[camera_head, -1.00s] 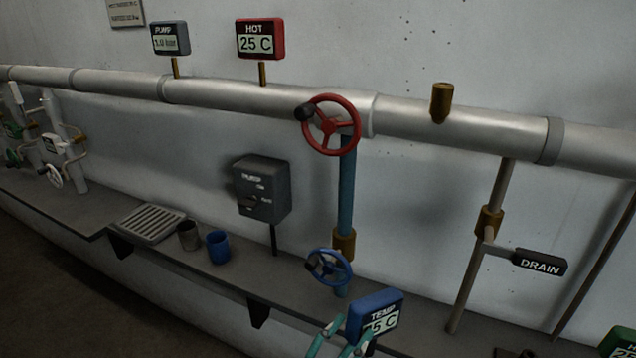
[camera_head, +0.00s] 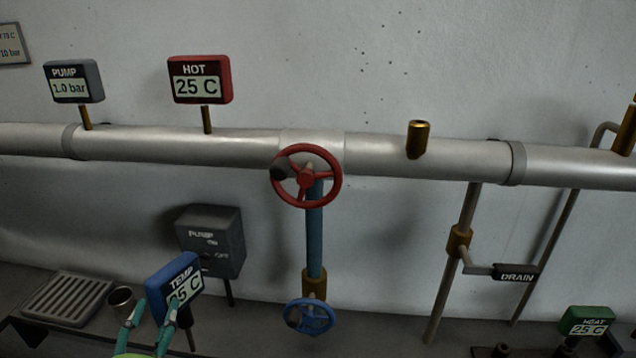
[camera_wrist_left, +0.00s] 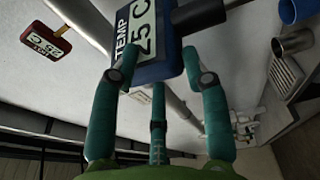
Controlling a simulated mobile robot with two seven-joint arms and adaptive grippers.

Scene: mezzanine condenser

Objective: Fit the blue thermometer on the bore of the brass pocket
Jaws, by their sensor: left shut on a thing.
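The blue thermometer (camera_head: 178,281), marked TEMP, is at the lower left of the head view. My left gripper (camera_head: 150,318) is shut on it and holds it tilted, with its stem pointing down. In the left wrist view the thermometer (camera_wrist_left: 150,42) sits between the teal fingers of my left gripper (camera_wrist_left: 165,80). The brass pocket (camera_head: 417,139) stands up from the grey pipe, right of the red handwheel, well apart from the thermometer. Its bore is at the top end. Another brass fitting (camera_head: 627,132) shows at the right edge. My right gripper is not in view.
The grey pipe (camera_head: 232,148) crosses the wall, carrying the pump gauge (camera_head: 75,82) and red HOT gauge (camera_head: 200,80). The red handwheel (camera_head: 306,176) juts out between thermometer and pocket. The pump box (camera_head: 210,240), blue handwheel (camera_head: 310,317), drain lever (camera_head: 515,272) and green HEAT gauge (camera_head: 587,324) sit lower.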

